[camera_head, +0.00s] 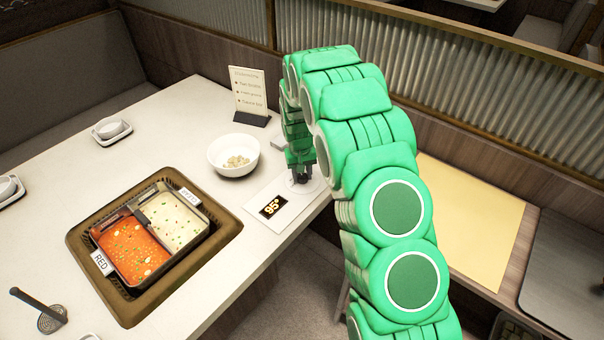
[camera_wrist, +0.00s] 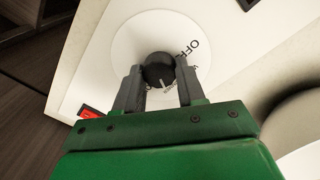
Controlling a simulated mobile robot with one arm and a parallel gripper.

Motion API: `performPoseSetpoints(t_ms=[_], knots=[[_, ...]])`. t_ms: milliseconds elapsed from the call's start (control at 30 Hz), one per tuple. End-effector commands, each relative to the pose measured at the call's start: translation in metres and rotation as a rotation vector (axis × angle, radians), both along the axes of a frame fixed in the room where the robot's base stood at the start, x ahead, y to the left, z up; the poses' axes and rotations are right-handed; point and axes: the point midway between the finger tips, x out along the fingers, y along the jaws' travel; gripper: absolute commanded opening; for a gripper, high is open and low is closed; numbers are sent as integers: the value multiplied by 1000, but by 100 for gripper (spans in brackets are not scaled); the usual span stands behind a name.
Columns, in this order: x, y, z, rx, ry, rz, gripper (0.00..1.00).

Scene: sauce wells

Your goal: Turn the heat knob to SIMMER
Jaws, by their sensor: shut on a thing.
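The heat knob (camera_wrist: 158,68) is a dark round knob on a white dial plate, seen in the wrist view. Its pale pointer line shows on the side toward my gripper, away from the OFF label (camera_wrist: 188,50). Part of another label is hidden by a finger. My gripper (camera_wrist: 158,88) is shut on the knob, with one grey finger on each side. In the head view my gripper (camera_head: 301,176) reaches down to the dial plate (camera_head: 318,186) at the table's edge. The knob itself is mostly hidden there. The display (camera_head: 272,206) beside it reads 95°.
A split pot with red broth (camera_head: 130,246) and pale broth (camera_head: 178,222) sits in the table. A white bowl (camera_head: 233,155) and a menu stand (camera_head: 250,95) are near my gripper. A ladle (camera_head: 40,308) lies at front left.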

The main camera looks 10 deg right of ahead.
Motion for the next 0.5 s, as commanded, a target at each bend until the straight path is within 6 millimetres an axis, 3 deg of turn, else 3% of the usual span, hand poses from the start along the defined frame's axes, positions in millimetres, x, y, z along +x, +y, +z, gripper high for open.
performPoseSetpoints(t_ms=[500], knots=[[0, 0, 0, 0, 0, 44, 9]])
